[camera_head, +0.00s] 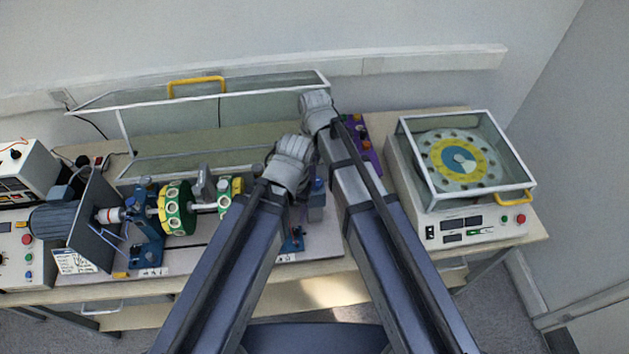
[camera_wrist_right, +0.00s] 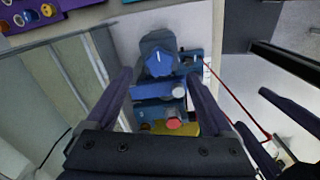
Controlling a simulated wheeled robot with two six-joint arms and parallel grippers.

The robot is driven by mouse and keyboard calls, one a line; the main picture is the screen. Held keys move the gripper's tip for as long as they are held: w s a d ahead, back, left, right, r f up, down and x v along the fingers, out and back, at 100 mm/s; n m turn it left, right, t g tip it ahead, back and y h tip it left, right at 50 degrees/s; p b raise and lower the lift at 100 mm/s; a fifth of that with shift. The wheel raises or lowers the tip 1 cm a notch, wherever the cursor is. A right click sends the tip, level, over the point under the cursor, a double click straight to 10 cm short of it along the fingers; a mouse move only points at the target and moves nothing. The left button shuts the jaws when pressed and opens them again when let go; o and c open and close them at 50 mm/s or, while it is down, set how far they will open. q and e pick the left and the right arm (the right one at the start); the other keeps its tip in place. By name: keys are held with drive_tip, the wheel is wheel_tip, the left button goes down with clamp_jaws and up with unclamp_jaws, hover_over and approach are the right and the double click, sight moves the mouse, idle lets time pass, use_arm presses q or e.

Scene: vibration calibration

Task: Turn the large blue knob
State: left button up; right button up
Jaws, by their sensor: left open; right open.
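The large blue knob (camera_wrist_right: 160,63) has a white pointer line and sits on top of a blue stand (camera_wrist_right: 158,90) in the right wrist view. My right gripper (camera_wrist_right: 160,78) is open, with one dark finger on each side of the stand. Nothing is held between its fingers, and I cannot tell whether they touch the knob. In the head view, the knob is not clearly visible behind my arms. My left gripper (camera_head: 290,168) is open over the right end of the shaft rig, its fingers mostly hidden by its wrist.
A shaft rig with green-yellow discs (camera_head: 176,208) stands left of my arms. A clear guard with a yellow handle (camera_head: 196,84) is behind it. A purple panel (camera_head: 364,146) lies right of my right wrist. A balancing machine (camera_head: 462,228) occupies the table's right end.

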wheel_tip(320, 180, down, 5)
drive_tip(key=b, duration=0.3)
drive_tip(key=shift+b, duration=0.4)
drive_tip(key=shift+r, duration=0.1)
clamp_jaws()
drive_tip(key=shift+m, duration=0.3)
